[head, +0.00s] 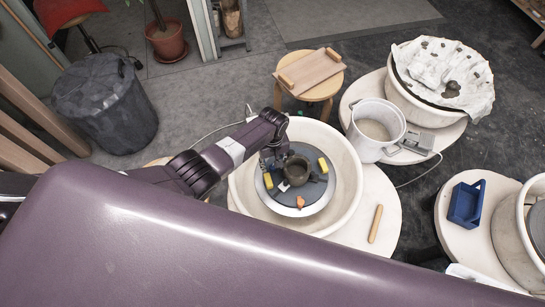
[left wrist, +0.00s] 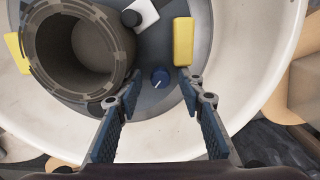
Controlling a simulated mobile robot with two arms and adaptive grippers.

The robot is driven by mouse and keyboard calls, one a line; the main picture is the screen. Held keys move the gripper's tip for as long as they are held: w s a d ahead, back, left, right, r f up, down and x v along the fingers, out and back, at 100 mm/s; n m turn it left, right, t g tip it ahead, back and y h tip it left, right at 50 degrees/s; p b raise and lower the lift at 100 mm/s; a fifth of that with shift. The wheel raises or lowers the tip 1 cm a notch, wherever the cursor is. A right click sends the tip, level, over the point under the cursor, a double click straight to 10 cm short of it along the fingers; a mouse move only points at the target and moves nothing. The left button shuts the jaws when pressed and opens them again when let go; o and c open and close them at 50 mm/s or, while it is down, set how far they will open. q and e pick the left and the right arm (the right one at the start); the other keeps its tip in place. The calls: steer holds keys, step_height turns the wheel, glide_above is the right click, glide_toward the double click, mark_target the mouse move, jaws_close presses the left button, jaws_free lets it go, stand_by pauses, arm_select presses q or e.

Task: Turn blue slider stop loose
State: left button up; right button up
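The blue slider stop, a small round blue knob with a white line (left wrist: 160,77), sits on the grey wheel head (left wrist: 207,20) in the left wrist view. My left gripper (left wrist: 159,83) is open, its two fingertips on either side of the knob with gaps showing. A grey-brown pot (left wrist: 75,48) stands left of the knob. A yellow block (left wrist: 183,42) is just above the right fingertip. In the head view my left gripper (head: 269,160) is over the wheel head (head: 320,196), beside the pot (head: 296,170); I cannot make out the knob there. My right gripper is not in view.
A pale basin (head: 352,185) surrounds the wheel head. An orange piece (head: 300,202) and another yellow block (head: 323,165) lie on the wheel head. A white bucket (head: 375,130) stands behind; a wooden tool (head: 375,223) and blue caddy (head: 466,203) are to the right.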

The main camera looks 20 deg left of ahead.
arm_select(q)
step_height(320, 180, up, 12)
stand_by(0.6)
steer(key=shift+f, duration=0.15)
steer(key=m+t+h+b, duration=0.3)
steer(key=m+b, duration=0.8)
steer(key=m, duration=0.6)
glide_toward(272, 165)
steer(key=f, duration=0.2)
steer(key=x, duration=0.6)
steer(key=shift+w+d+f, duration=0.15)
steer(key=shift+d+f, duration=0.05)
steer(key=shift+d, duration=0.2)
steer(key=shift+c, duration=0.4)
jaws_close()
steer(key=shift+r, duration=0.1)
